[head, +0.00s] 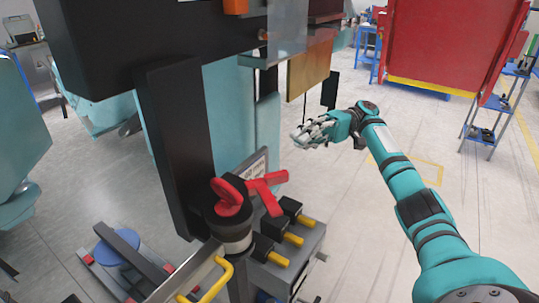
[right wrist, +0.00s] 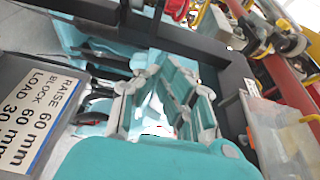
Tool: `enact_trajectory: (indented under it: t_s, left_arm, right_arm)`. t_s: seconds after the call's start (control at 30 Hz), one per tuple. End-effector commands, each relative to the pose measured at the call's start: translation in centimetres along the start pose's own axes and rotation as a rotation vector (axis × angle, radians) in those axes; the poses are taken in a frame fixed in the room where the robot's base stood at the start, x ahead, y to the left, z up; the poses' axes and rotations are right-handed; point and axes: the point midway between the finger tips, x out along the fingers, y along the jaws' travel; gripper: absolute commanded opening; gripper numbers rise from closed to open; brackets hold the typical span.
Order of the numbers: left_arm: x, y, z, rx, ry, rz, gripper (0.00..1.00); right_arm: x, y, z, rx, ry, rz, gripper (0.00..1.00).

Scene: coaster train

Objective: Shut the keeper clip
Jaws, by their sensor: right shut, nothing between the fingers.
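I cannot tell for sure which part is the keeper clip. A red looped piece (head: 230,197) stands tilted on a black-topped post in the head view, with a red lever (head: 266,188) beside it. My right gripper (head: 303,135) is shut and empty, in the air to the right of the teal and black frame, above and to the right of these red parts and apart from them. In the right wrist view the gripper's fingers (right wrist: 165,95) point at black bars and teal parts. A small red part (right wrist: 176,8) shows at the top edge there. My left gripper is not in view.
Yellow-tipped black blocks (head: 283,235) sit below. A white sign (right wrist: 38,112) and a clear panel (right wrist: 280,135) flank the wrist view.

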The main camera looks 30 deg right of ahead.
Motion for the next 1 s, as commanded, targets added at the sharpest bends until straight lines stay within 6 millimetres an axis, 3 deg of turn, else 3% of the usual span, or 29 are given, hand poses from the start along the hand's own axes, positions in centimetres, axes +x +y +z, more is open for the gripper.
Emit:
enact_trajectory:
  t_s: [0.2,0.3,0.47,0.7,1.0]
  left_arm:
    - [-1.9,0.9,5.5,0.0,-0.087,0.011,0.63]
    - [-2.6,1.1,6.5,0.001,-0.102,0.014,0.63]
    - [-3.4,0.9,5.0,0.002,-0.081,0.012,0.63]
    - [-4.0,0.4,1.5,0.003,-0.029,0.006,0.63]
    - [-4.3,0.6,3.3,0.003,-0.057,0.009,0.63]
  right_arm:
    - [3.9,-0.1,0.1,0.003,-0.006,0.004,0.0]
    - [6.1,-0.1,0.1,0.003,-0.006,0.004,0.0]
    - [9.6,-0.1,0.1,0.003,-0.005,0.003,0.0]
    - [10.1,0.1,2.9,0.005,0.0,0.003,0.0]
    - [10.3,0.2,3.9,0.002,0.002,0.002,0.0]
